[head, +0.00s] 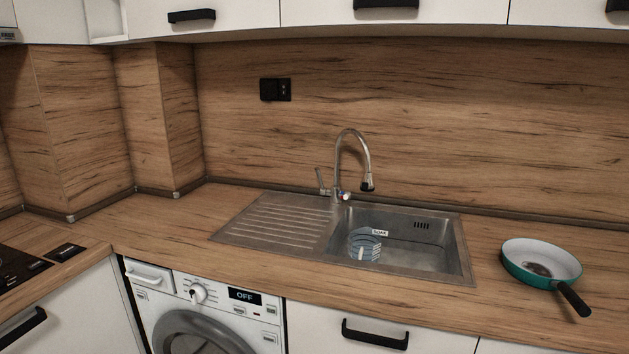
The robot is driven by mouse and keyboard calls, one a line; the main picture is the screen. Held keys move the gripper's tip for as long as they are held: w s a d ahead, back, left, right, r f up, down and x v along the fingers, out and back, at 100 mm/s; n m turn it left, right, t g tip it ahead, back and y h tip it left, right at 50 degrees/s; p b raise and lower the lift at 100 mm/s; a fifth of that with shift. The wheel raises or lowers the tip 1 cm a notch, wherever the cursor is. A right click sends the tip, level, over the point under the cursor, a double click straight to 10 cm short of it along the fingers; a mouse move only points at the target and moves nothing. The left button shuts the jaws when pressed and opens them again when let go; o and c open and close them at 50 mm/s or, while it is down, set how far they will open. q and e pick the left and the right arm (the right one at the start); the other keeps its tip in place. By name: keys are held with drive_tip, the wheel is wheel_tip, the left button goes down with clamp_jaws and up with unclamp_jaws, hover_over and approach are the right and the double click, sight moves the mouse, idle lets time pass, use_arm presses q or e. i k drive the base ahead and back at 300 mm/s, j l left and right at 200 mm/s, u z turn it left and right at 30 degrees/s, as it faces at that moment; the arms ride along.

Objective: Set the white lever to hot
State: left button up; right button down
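A metal tap (367,160) with a tall curved spout and dark tip stands behind the sink. A slim grey metallic lever (320,179) rises on the left of its base, tilted slightly left. At the right of the base is a small whitish part (345,197) with red and blue marks. It is too small to tell whether this is the white lever or which way it is set. I see no water running from the spout. Neither of my grippers is in view.
The steel sink (432,257) has a ribbed drainboard on its left. In the basin are a bluish striped item (364,246) and a "SOAK" label (380,233). A teal pan (540,262) sits right. A washing machine (215,315) below shows "OFF". The counter front is clear.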

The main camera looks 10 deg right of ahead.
sight(348, 194)
drive_tip(key=i+u, duration=0.25)
drive_tip(key=i, duration=0.2)
drive_tip(key=i+l+u, duration=0.25)
drive_tip(key=i, duration=0.15)
drive_tip(key=i+l+u, duration=0.2)
drive_tip(key=i, duration=0.2)
drive_tip(key=j, duration=0.1)
